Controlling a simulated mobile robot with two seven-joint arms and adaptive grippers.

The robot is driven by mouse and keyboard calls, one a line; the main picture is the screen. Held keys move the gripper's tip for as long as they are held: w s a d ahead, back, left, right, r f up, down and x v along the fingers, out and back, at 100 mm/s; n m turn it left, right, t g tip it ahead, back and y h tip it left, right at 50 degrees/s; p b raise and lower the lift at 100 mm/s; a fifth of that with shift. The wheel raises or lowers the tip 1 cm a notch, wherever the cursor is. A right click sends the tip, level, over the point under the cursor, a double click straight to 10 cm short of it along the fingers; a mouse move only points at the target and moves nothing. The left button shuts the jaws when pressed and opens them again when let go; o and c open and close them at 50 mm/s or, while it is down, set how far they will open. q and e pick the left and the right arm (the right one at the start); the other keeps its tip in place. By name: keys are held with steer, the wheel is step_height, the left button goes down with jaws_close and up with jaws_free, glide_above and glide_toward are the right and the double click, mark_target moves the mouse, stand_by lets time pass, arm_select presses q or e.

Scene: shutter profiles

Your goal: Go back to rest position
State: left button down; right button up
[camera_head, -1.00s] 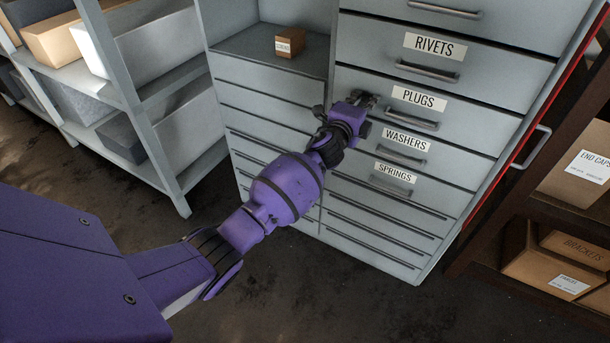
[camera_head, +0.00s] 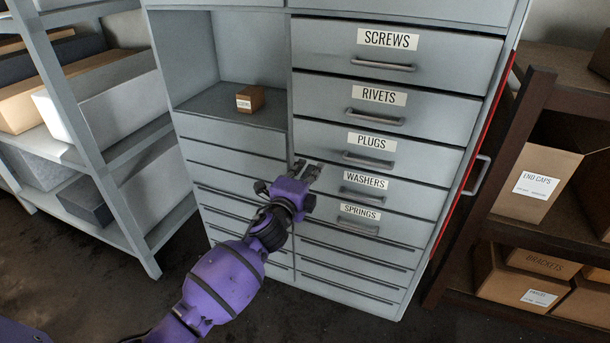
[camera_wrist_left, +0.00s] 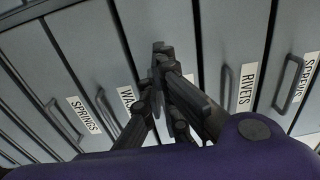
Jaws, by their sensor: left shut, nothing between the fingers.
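My left gripper (camera_head: 306,171) is at the end of the purple arm, in front of the grey drawer cabinet (camera_head: 240,152). Its dark fingers are shut and empty. In the head view its tips appear left of the plugs drawer handle (camera_head: 368,160) and the washers drawer handle (camera_head: 362,194). The left wrist view shows the closed fingers (camera_wrist_left: 160,50) in front of the drawer fronts, covering the plugs label. I cannot tell how far the fingertips are from the cabinet. The labelled drawers are closed. My right gripper does not show.
A small brown box (camera_head: 250,99) sits in the cabinet's open niche. A grey shelf (camera_head: 128,190) with boxes stands at the left. A dark shelf (camera_head: 497,190) with cardboard boxes stands at the right, beside a red edge with a handle (camera_head: 478,175).

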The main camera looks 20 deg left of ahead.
arm_select(q)
steer(key=s+d+f+n+g+p, duration=0.25)
steer(key=s+f+n, duration=0.4)
steer(key=s, duration=0.65)
steer(key=s+d+f+n+g+p, duration=0.1)
steer(key=s+f+n+g+p, duration=0.15)
steer(key=s+f+n, duration=0.75)
steer(key=s+f+g+p, duration=0.1)
steer(key=s+f+g, duration=0.1)
steer(key=s, duration=1.3)
steer(key=s+f+n+g+p, duration=0.1)
steer(key=s+f+g, duration=0.1)
steer(key=s, duration=1.4)
steer(key=shift+s+f+p, duration=0.15)
steer(key=shift+f+p, duration=0.15)
steer(key=shift+f, duration=0.4)
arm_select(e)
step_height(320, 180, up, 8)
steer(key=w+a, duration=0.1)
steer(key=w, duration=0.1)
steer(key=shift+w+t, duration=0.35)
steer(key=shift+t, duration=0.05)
